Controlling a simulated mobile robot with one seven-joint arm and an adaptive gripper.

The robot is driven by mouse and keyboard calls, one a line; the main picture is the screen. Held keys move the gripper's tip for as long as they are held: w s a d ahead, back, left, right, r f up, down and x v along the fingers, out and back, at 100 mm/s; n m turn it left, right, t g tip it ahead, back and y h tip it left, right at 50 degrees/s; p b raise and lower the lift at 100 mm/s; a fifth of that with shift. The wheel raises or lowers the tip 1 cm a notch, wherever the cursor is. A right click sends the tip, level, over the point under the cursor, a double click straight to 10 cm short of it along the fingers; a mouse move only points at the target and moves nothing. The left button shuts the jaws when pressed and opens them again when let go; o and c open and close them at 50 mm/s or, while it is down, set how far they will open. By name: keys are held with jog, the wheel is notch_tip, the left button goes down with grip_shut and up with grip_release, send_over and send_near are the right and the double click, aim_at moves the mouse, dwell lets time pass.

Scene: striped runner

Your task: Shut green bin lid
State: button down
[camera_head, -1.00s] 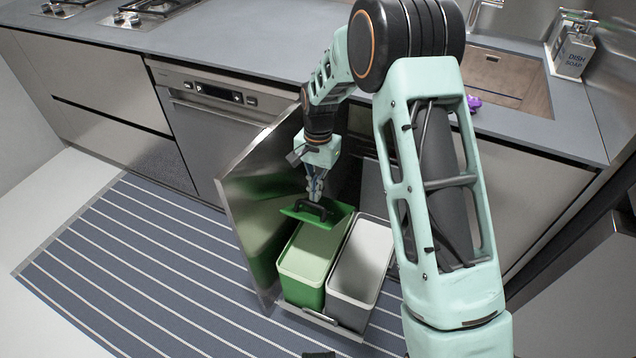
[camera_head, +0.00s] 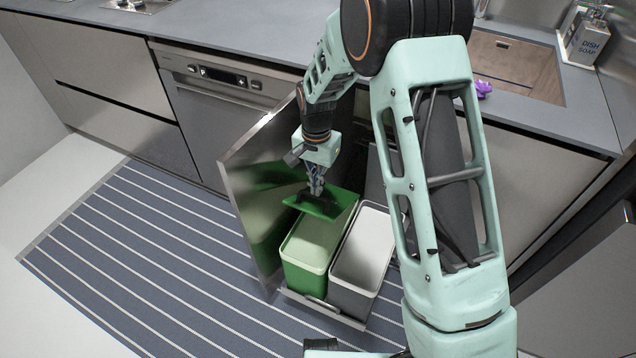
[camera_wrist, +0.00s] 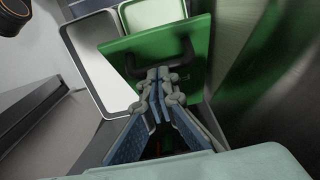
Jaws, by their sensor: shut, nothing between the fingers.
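The green bin (camera_head: 304,255) stands in the pulled-out cabinet drawer, with its top partly uncovered. Its green lid (camera_head: 322,203), with a dark handle, sits at the bin's far end, and the front of the opening shows. In the wrist view the lid (camera_wrist: 190,62) lies just ahead of my fingers, with its dark handle (camera_wrist: 165,65) arching over it. My gripper (camera_head: 315,190) is at the lid's handle, pointing down. In the wrist view its fingertips (camera_wrist: 158,75) are together at the handle, with nothing seen between them; whether they touch it I cannot tell.
A grey bin (camera_head: 360,262) stands open right beside the green one. The metal cabinet door (camera_head: 250,200) rises close on the left. The counter (camera_head: 225,35) runs behind, with a soap bottle (camera_head: 588,40) at the right. The striped runner (camera_head: 150,260) is clear.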

aim_at(311, 208)
jog(key=shift+t+h, duration=0.4)
jog(key=shift+t, duration=0.4)
jog(key=s+f+b, duration=0.1)
jog(key=s+a+f+b, duration=0.1)
jog(key=s+f+b, duration=0.1)
jog(key=f, duration=0.1)
jog(key=shift+s+a+f+b, duration=0.1)
jog(key=shift+s+a+b, duration=0.15)
jog(key=shift+b, duration=0.1)
jog(key=s+a+f+b, duration=0.2)
jog(key=s+f+b, duration=0.3)
jog(key=f, duration=0.6)
jog(key=shift+s+b, duration=0.2)
jog(key=shift+b, duration=0.45)
jog(key=shift+r, duration=0.15)
